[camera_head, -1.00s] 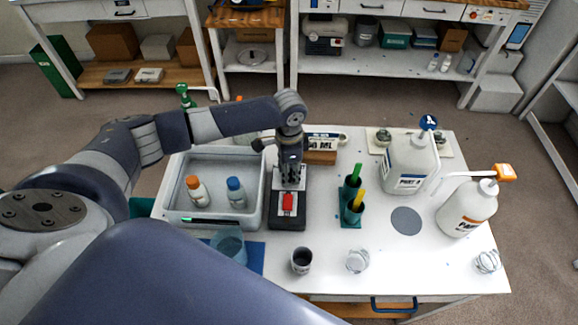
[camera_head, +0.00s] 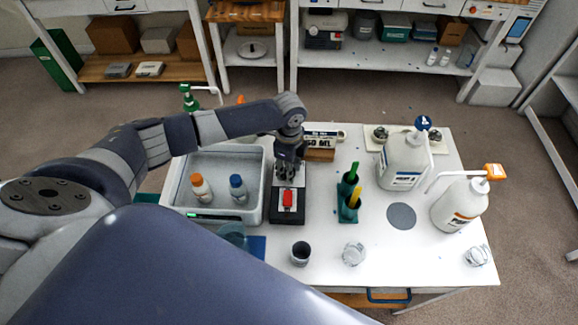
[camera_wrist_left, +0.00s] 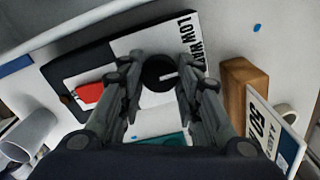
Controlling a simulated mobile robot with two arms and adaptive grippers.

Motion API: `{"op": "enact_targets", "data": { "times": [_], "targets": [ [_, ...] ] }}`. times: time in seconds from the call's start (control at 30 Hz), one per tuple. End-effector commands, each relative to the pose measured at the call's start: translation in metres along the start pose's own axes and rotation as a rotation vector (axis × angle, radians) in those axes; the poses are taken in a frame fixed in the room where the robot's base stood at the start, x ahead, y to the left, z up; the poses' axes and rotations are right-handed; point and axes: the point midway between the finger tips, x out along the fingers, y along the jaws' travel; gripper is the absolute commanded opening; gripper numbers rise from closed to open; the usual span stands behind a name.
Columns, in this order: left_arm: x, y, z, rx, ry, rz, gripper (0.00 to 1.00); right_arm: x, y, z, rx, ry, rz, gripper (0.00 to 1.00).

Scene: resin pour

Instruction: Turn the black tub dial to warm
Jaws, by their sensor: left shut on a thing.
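The black tub dial (camera_wrist_left: 159,73) shows in the left wrist view as a round black knob with a white pointer line. It sits on a white label plate (camera_wrist_left: 140,40) with the words "LOW" and, partly covered, "WARM". My left gripper (camera_wrist_left: 160,80) has its fingers on both sides of the dial and is shut on it. In the head view my left gripper (camera_head: 288,178) points down at the far part of the black control base (camera_head: 287,216), and the dial is hidden there. A red switch (camera_head: 287,199) is on the near part of the base. My right gripper is not seen.
A grey tub (camera_head: 181,207) with an orange-capped bottle (camera_head: 200,187) and a blue-capped bottle (camera_head: 238,188) stands left of the base. A wooden block with a sign (camera_head: 320,153) is close right of the gripper. Green holders (camera_head: 348,212) and white pump jugs (camera_head: 403,160) stand farther right.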

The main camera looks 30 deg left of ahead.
Motion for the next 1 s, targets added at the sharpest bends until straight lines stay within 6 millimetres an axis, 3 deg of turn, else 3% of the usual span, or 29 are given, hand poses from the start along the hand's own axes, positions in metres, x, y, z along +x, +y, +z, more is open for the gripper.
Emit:
{"op": "enact_targets", "data": {
  "times": [0.43,0.47,0.53,0.87,1.0],
  "targets": [
    [-0.001,-0.001,-0.001,0.010,0.002,-0.002,0.07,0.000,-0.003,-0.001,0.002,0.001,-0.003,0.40],
    [-0.001,-0.001,-0.001,0.010,0.002,-0.002,0.36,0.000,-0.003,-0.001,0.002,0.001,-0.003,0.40],
    [-0.001,-0.001,-0.001,0.010,0.002,-0.002,0.52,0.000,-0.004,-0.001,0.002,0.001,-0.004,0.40],
    [-0.001,0.000,0.000,0.010,0.001,-0.001,0.53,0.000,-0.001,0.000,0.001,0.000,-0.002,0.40],
    [-0.011,-0.001,-0.001,0.010,0.002,-0.003,0.53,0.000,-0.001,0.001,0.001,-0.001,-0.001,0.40]
  ]
}}
